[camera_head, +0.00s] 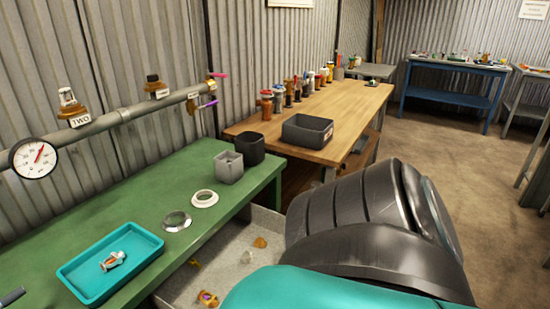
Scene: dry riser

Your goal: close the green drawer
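A green workbench (150,200) runs along the wall at the left. An open drawer (228,262) sticks out from under its right side. Its inside is pale grey, and several small orange and yellow pieces lie in it. My dark and teal arm covers the drawer's right part, so its front and any handle are hidden. I cannot tell whether the arm touches the drawer. Neither gripper shows.
A wooden bench (340,98) with a grey bin (307,130) stands behind. Pipes and a gauge (33,158) line the wall. Floor at the right is clear.

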